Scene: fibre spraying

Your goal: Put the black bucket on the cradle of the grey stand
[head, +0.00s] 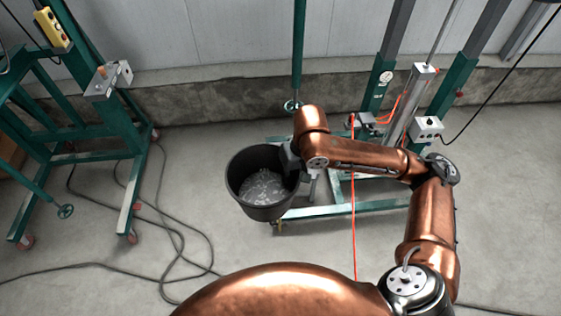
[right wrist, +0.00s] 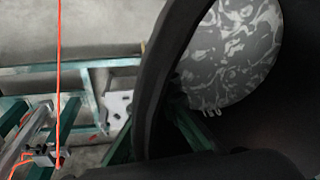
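The black bucket (head: 238,169) is near the middle of the head view, upright, with a grey, glossy mottled mass inside. Its dark rim crosses the right wrist view (right wrist: 160,85). My right gripper (head: 291,158) is at the bucket's right rim. In the wrist view its dark fingers lie on both sides of the bucket wall, and it seems shut on it. The stand (head: 405,108) has a grey upright and a green base behind and right of the bucket. The bucket overlaps the base's left end. I cannot clearly make out the cradle; my arm hides part of the stand. My left gripper is out of view.
A green wheeled frame (head: 75,160) stands at the left. Black cables (head: 175,235) lie on the floor between it and the bucket. A red hose (head: 353,230) hangs right of the bucket. A wall runs along the back. Floor in front of the bucket is mostly clear.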

